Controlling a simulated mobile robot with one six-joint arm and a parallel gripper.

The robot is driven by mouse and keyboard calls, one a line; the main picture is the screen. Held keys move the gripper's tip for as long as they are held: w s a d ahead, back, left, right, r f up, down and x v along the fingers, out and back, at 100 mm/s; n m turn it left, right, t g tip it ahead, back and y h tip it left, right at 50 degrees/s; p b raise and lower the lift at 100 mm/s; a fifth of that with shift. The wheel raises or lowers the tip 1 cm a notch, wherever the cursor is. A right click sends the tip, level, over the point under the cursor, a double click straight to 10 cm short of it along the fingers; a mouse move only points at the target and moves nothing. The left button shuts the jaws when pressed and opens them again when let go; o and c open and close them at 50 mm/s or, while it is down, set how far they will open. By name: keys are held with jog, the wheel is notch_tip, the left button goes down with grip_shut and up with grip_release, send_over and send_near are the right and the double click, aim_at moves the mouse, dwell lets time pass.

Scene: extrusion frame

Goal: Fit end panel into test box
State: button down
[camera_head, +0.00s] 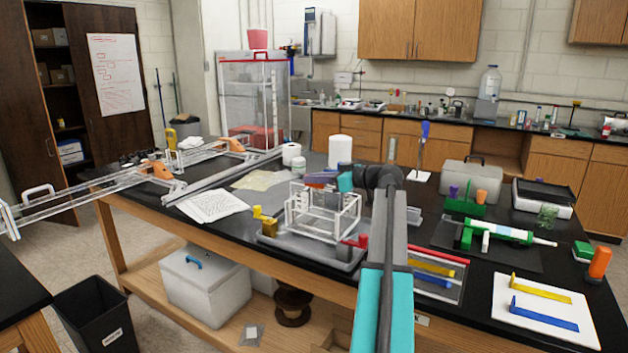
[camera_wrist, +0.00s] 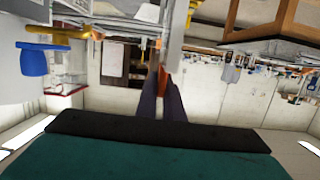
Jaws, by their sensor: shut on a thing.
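The test box (camera_head: 350,222) is a clear box with white edges, on a grey base plate in the middle of the bench in the head view. My gripper (camera_head: 320,181) is above the box, coming in from the right. In the wrist view its two dark fingers (camera_wrist: 162,78) are shut on an orange grip piece. A grey strip, seemingly the end panel (camera_wrist: 174,38) seen edge-on, runs on from that piece. In the head view a greyish pane shows below the gripper within the box outline. Whether its lower edge sits in the box or hangs above it I cannot tell.
A green caulking tube (camera_head: 500,232) and a white board (camera_head: 545,311) lie right.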

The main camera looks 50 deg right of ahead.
jog(key=shift+f+b, duration=0.3)
jog(key=c, duration=1.9)
grip_release()
jog(key=shift+r, duration=0.2)
jog(key=shift+r+p, duration=0.65)
jog(key=shift+p, duration=0.3)
jog(key=b+v, duration=0.2)
jog(key=v, duration=1)
jog(key=shift+f, duration=0.15)
jog(key=shift+s, duration=0.15)
